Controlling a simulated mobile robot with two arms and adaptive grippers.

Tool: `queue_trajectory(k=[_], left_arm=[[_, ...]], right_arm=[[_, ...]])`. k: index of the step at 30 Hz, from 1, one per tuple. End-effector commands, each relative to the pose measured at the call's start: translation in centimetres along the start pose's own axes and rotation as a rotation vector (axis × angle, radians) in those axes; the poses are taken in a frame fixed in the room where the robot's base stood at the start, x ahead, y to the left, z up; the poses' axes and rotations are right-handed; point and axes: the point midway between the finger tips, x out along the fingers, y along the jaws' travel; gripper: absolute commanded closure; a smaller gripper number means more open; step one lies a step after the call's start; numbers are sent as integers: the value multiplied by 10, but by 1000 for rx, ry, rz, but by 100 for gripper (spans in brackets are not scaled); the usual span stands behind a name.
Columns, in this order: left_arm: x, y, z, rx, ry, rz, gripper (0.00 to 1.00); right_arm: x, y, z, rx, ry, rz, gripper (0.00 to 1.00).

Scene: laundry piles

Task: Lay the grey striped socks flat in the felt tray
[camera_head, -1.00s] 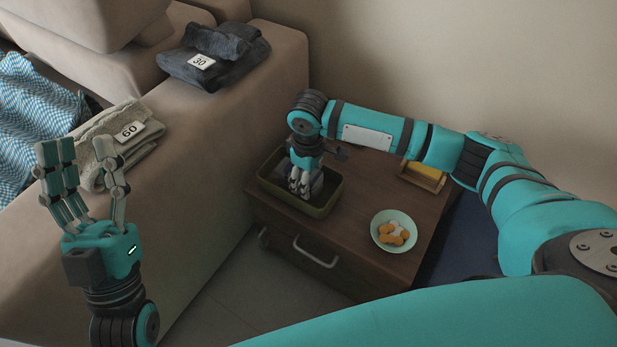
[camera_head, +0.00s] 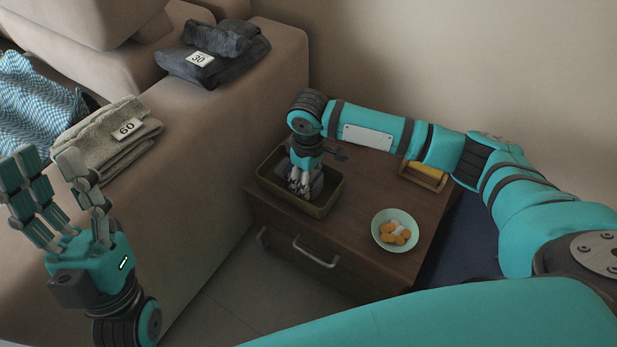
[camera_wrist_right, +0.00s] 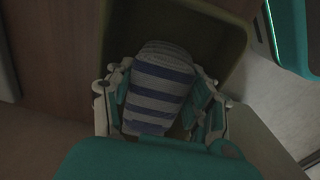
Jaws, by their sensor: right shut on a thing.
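The felt tray (camera_head: 322,211) is a dark olive, open box on the wooden nightstand in the head view. Its wall also shows in the right wrist view (camera_wrist_right: 231,40). My right gripper (camera_head: 301,190) reaches down into the tray. In the right wrist view the right gripper (camera_wrist_right: 163,105) is shut on the grey striped socks (camera_wrist_right: 160,88), a folded bundle with blue-purple bands, inside the tray's outline. Whether the socks touch the tray floor is unclear. My left gripper (camera_head: 50,190) is open and empty, fingers up, in front of the sofa arm.
The nightstand (camera_head: 345,240) also carries a pale bowl (camera_head: 395,230) of orange and white pieces and a small wooden box (camera_head: 424,176) with something yellow.

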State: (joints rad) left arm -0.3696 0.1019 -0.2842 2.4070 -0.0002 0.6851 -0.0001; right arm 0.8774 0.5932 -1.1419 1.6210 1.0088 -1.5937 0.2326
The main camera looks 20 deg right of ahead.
Motion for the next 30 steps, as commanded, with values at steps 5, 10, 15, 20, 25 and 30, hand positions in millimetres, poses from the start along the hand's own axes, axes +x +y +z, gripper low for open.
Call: queue_trajectory(k=[5,10,15,20,25,30], left_arm=[[0,0,0,1,0,0,60],[0,0,0,1,0,0,60],[0,0,0,1,0,0,60],[2,0,2,1,-10,0,60],[3,-1,11,3,-63,0,60],[3,-2,20,6,-116,-3,60]], right_arm=[[0,0,0,0,0,0,38],[0,0,0,0,0,0,38],[0,0,0,0,0,0,38],[-1,0,0,0,0,0,38],[-3,0,0,0,0,0,38],[-4,0,0,0,0,0,38]])
